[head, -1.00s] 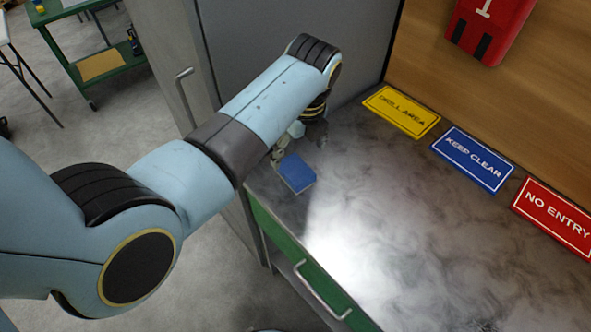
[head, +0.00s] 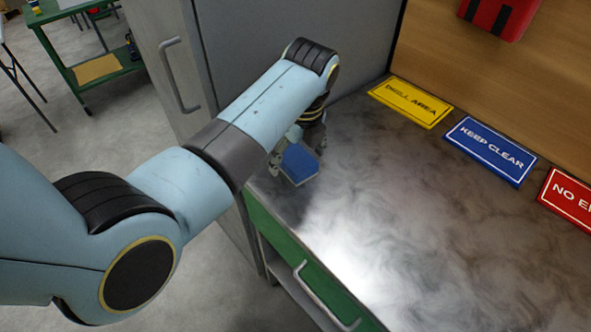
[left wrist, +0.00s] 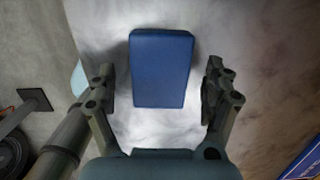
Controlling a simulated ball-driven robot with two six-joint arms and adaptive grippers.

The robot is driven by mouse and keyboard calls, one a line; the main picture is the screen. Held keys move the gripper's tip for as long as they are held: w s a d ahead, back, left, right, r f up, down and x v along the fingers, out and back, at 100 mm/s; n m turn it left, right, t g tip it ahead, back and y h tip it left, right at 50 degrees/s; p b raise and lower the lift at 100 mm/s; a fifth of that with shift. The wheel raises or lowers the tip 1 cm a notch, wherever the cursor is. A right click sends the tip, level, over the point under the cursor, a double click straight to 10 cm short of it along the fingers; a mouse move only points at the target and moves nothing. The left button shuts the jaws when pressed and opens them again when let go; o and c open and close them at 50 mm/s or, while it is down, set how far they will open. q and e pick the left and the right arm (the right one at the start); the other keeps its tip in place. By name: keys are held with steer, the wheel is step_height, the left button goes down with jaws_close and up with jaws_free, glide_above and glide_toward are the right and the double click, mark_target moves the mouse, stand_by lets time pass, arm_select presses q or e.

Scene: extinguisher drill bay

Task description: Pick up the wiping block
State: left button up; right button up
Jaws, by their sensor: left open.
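The wiping block is a blue rectangular block (head: 300,163) on the grey bench top, near the bench's left end in the head view. In the left wrist view the block (left wrist: 160,68) lies between the two fingers, with a gap on each side. My left gripper (head: 298,165) is open around the block, and its fingers in the left wrist view (left wrist: 160,88) do not touch it. The forearm hides part of the gripper in the head view. My right gripper is in neither view.
Yellow (head: 411,102), blue (head: 490,150) and red (head: 569,197) signs lie along the back of the bench top (head: 400,220). A grey cabinet (head: 290,50) stands at the left end. A red case (head: 499,14) is on the wooden wall. The bench middle is clear.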

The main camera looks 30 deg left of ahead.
arm_select(q)
steer(key=shift+f+p, duration=0.15)
steer(key=shift+p, duration=0.3)
stand_by(0.6)
steer(key=shift+c, duration=0.2)
steer(key=c, duration=1.4)
